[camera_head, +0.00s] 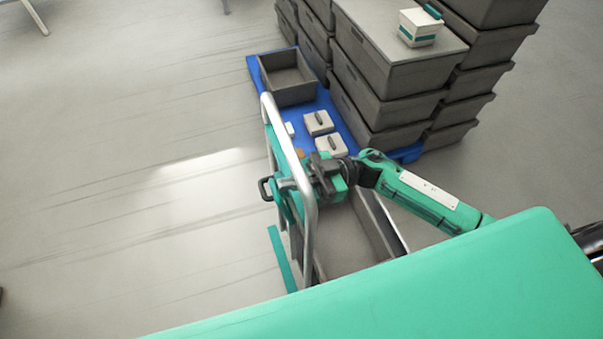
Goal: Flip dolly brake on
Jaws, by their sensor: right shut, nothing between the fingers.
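The dolly shows in the middle of the head view, with a bent silver handle (306,215) and a green part (285,200) beside it. A small black loop (265,188) sticks out at the left of the green part; I cannot tell whether it is the brake. My right gripper (316,183) reaches in from the right at the handle. It is shut and empty, and I cannot tell whether it touches the handle. The gripper and the handle hide part of the dolly. My left gripper is out of view.
A blue platform (258,74) lies behind, bearing an open grey crate (290,93), small white boxes (318,122) and tall stacks of grey crates (385,110). A white and green box (419,29) sits on top.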

